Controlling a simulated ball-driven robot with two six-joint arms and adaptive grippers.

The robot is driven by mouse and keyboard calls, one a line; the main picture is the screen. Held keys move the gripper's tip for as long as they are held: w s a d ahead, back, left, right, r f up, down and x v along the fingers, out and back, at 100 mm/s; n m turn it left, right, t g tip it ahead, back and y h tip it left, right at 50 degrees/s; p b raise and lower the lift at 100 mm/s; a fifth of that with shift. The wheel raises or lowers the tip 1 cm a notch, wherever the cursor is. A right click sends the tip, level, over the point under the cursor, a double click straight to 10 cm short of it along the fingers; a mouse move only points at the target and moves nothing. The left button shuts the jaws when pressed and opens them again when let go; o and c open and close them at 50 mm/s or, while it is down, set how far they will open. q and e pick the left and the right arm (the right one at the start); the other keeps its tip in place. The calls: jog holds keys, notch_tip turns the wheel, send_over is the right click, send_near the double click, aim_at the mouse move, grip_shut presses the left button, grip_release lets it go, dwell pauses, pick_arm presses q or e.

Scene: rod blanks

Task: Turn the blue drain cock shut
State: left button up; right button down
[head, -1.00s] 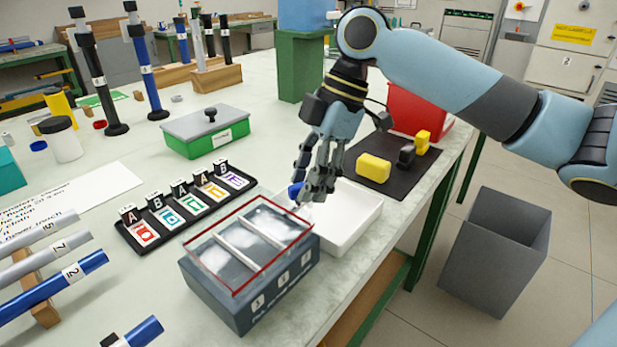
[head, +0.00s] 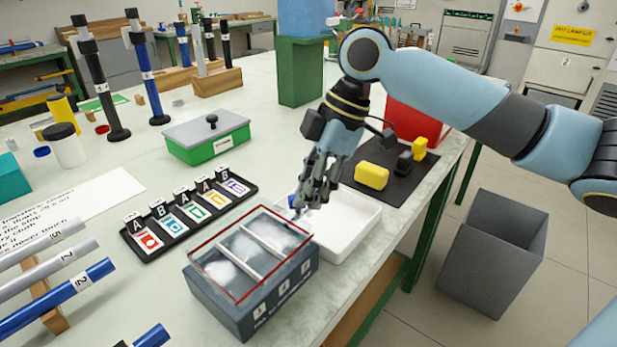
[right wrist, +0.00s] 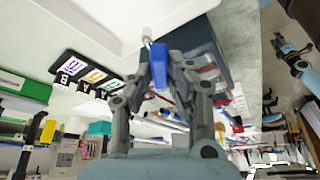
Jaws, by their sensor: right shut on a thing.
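The blue drain cock (head: 292,201) sits at the back end of the grey bath (head: 215,300), beside the white tray. My right gripper (head: 304,205) is at the cock, with its fingers shut around it and hiding much of it in the head view. In the right wrist view the blue handle (right wrist: 160,66) shows between the two fingers (right wrist: 172,80), with a small pale metal part at its top end. The bath has a red-rimmed clear top with several compartments holding something whitish.
The white tray (head: 350,232) lies just right of the cock. A black mat (head: 395,185) with yellow and black blocks is behind it. A black rack of lettered cards (head: 150,250) stands left of the bath. A grey bin (head: 490,260) stands on the floor.

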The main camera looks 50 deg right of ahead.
jog(key=shift+s+a+m+t+h+p, duration=0.2)
jog(key=shift+m+t+h+p, duration=0.3)
jog(key=shift+m+p, duration=1.9)
jog(key=shift+s+a+m+t+h+p, duration=0.1)
jog(key=shift+a+m+t+h+p, duration=0.4)
jog(key=shift+m+p, duration=1.9)
jog(key=shift+s+d+m+t+h+p, duration=0.1)
jog(key=shift+m+t+h+p, duration=0.5)
jog(key=shift+p, duration=3.15)
jog(key=shift+m+g, duration=0.3)
jog(key=shift+m, duration=0.1)
jog(key=c, duration=1.3)
grip_release()
jog(key=shift+v, duration=4)
jog(key=shift+a, duration=0.1)
